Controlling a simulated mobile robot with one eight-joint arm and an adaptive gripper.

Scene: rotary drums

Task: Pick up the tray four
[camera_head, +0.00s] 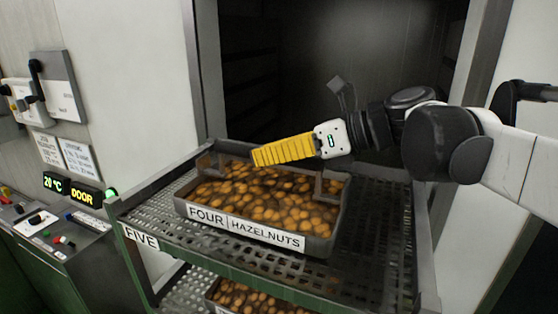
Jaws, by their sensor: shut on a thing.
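Tray four (245,226) is a dark tray of hazelnuts with a white front label reading FOUR HAZELNUTS. It rests on, or just above, the upper perforated shelf (375,235) of a rack; I cannot tell if there is a gap under it. My gripper (256,158), with yellow ribbed fingers, reaches in from the right over the tray's back side. It is shut on the tray at its back part. The exact contact is hidden behind the fingers.
The shelf is labelled FIVE (141,239). A lower tray of nuts (255,297) sits beneath. A dark open chamber (340,60) lies behind, with light walls at its sides. A control panel with a DOOR display (84,197) stands at left.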

